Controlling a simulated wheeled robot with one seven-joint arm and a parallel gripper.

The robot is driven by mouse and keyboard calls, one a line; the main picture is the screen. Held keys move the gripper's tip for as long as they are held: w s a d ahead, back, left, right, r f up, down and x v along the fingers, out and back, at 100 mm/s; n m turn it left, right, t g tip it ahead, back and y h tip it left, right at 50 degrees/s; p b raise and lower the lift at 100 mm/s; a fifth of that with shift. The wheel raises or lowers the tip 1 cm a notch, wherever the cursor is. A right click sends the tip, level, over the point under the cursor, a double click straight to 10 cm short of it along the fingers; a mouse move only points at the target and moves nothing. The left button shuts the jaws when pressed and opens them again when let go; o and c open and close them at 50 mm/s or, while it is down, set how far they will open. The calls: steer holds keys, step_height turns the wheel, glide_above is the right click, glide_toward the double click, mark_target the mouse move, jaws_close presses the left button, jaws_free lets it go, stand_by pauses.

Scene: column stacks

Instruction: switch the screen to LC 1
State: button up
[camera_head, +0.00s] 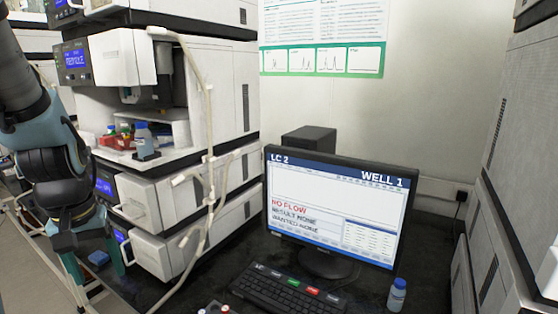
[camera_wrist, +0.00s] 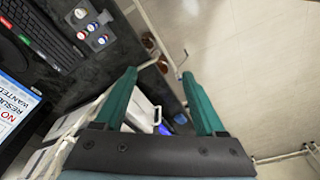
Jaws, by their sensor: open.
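The screen (camera_head: 335,205) stands on the dark bench in the head view. It reads "LC 2" at top left and "WELL 1" at top right, with "NO FLOW" in red and "RESULT NONE" and "WANTED NONE" below. A corner of the screen shows in the wrist view (camera_wrist: 15,115). The black keyboard (camera_head: 280,298) lies in front of it, with a row of larger keys along its back edge: a dark one marked "LC" (camera_head: 262,267), a green one (camera_head: 293,281) and a red one (camera_head: 312,291). My gripper (camera_head: 95,264) is open and empty, left of the keyboard and apart from it.
Stacked white instrument modules (camera_head: 165,200) stand at left, with pale tubing (camera_head: 208,150) hanging down their front. A small rack with capped vials (camera_wrist: 94,30) lies beside the keyboard. Another stack (camera_head: 505,170) borders the right.

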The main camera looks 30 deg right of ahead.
jaws_close()
stand_by(0.3)
stand_by(1.0)
